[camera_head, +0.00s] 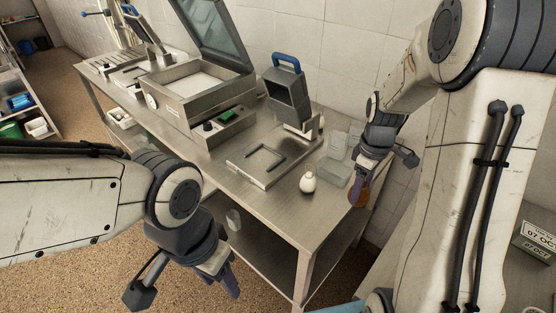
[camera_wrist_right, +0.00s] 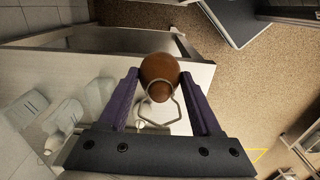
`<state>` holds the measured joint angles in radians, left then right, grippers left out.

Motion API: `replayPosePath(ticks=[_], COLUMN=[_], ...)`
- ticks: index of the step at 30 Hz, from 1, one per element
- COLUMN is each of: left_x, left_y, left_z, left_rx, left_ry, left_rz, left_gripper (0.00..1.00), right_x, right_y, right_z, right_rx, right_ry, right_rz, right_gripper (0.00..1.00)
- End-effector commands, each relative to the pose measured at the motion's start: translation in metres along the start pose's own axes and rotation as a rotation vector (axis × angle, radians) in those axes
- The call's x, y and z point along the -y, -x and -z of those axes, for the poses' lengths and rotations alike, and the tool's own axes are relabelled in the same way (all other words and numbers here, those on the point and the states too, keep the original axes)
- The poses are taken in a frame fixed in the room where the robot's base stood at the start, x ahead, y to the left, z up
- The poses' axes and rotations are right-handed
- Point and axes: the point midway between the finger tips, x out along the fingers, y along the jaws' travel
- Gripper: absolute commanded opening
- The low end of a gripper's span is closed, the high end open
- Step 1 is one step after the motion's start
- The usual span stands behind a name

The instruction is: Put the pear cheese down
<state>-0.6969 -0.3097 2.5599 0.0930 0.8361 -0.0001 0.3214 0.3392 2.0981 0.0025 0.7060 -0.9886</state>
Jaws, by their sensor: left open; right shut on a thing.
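The pear cheese (camera_head: 357,197) is brown and rounded. My right gripper (camera_head: 362,181) is shut on it near the right end of the steel table (camera_head: 225,178). In the right wrist view the cheese (camera_wrist_right: 159,70) sits between the two purple fingers of the right gripper (camera_wrist_right: 160,92), with a thin wire loop around its narrow end. I cannot tell whether its bottom touches anything. A white pear-shaped piece (camera_head: 307,181) stands on the table to the left of the held one. My left gripper (camera_head: 224,280) is open and empty, in front of the table over the floor.
A flat steel plate device (camera_head: 262,163) and an upright unit with a blue handle (camera_head: 287,90) stand on the table. A steel machine with a raised lid (camera_head: 190,95) is further left. Clear plastic containers (camera_head: 336,172) stand beside the right gripper. The table's front strip is bare.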

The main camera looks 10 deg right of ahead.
Motion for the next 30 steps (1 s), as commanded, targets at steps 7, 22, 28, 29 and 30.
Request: replayPosePath(ticks=[7, 22, 28, 29, 30], left_x=[-0.001, -0.002, -0.003, -0.003, -0.003], left_y=[0.012, 0.031, 0.040, 0.041, 0.041], left_z=[0.001, 0.002, 0.002, 0.002, 0.002], left_rx=[0.000, 0.000, 0.000, 0.000, 0.000], left_ry=[0.000, 0.002, 0.002, 0.002, 0.002], left_rz=[0.000, 0.000, 0.000, 0.000, 0.000], left_gripper=[0.50, 0.50, 0.50, 0.50, 0.50], right_x=[0.026, 0.063, 0.064, 0.064, 0.063], right_y=[-0.024, -0.072, -0.099, -0.102, -0.106], right_z=[0.037, 0.096, 0.095, 0.095, 0.096], right_rx=[0.004, 0.001, 0.004, 0.003, 0.002], right_ry=[0.011, -0.003, -0.004, -0.004, -0.004], right_rz=[0.005, 0.001, 0.003, 0.003, 0.002], right_gripper=[0.04, 0.04, 0.04, 0.04, 0.04])
